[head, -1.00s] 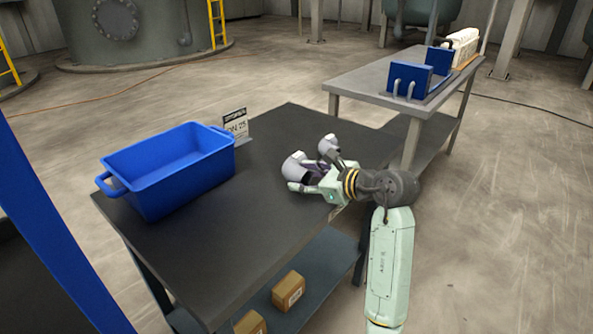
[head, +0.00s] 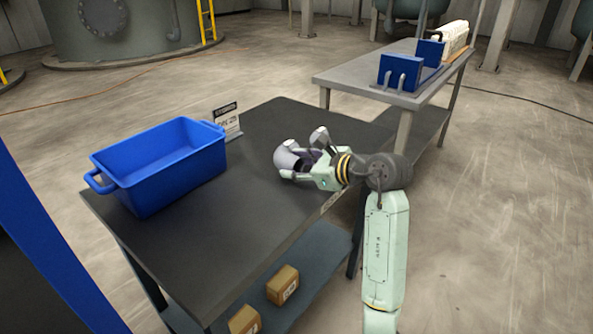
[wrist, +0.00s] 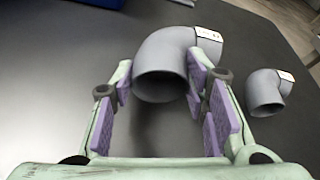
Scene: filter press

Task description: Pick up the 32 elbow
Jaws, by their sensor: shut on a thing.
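A larger grey pipe elbow (wrist: 168,52) lies on the dark table top between the fingers of my gripper (wrist: 160,88) in the wrist view. In the head view this elbow (head: 287,157) is at the tip of my gripper (head: 302,163), partly hidden by the fingers. A smaller grey elbow (wrist: 266,91) lies apart to the right in the wrist view, outside the fingers; it also shows in the head view (head: 319,136). Both elbows carry white labels that I cannot read.
A blue bin (head: 160,170) stands on the left of the dark table (head: 225,235), with a small sign (head: 227,120) behind it. Cardboard boxes (head: 283,285) sit on the lower shelf. A grey table (head: 350,80) with blue holders (head: 400,72) stands behind.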

